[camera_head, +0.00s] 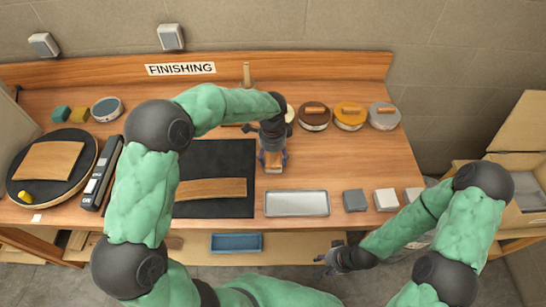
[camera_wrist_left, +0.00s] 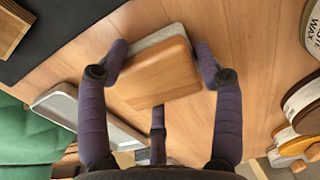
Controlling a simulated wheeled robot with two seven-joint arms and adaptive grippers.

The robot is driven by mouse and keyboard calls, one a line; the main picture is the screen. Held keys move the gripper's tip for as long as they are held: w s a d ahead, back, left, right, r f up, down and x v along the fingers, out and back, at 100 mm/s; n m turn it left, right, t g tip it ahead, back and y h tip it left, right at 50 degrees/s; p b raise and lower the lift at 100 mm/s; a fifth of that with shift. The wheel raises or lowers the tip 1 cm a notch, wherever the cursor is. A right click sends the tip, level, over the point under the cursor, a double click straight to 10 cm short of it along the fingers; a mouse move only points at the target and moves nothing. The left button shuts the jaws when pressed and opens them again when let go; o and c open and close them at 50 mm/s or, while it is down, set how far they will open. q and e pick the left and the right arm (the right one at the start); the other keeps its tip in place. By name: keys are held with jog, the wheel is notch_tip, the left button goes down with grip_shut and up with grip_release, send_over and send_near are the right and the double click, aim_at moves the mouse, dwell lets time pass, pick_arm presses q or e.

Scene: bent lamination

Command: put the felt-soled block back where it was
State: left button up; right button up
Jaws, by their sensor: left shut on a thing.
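The felt-soled block (camera_wrist_left: 157,72) has a wooden top and a grey felt layer along one edge. It is between the purple fingers of my left gripper (camera_wrist_left: 160,85), which is shut on it. In the head view the block (camera_head: 273,166) is under my left gripper (camera_head: 272,152), over or on the bench between the black mat and the round tins. Whether it touches the bench cannot be told. My right gripper (camera_head: 333,262) hangs in front of the bench, away from the block; its fingers are too small to read.
A black mat (camera_head: 230,155) holds a bent wooden strip (camera_head: 212,189). A metal tray (camera_head: 297,204) and several small blocks (camera_head: 355,201) line the bench front. Round tins (camera_head: 350,117) stand at the back right. A round turntable (camera_head: 22,188) with a wooden panel is at left.

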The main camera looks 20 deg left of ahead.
aim_at(273, 156)
pick_arm(q)
jog(key=shift+f, duration=0.1)
jog(key=o, duration=1.2)
notch_tip(273, 156, up, 12)
jog(key=p, duration=0.2)
jog(key=shift+r+p, duration=0.2)
jog(key=shift+p, duration=0.15)
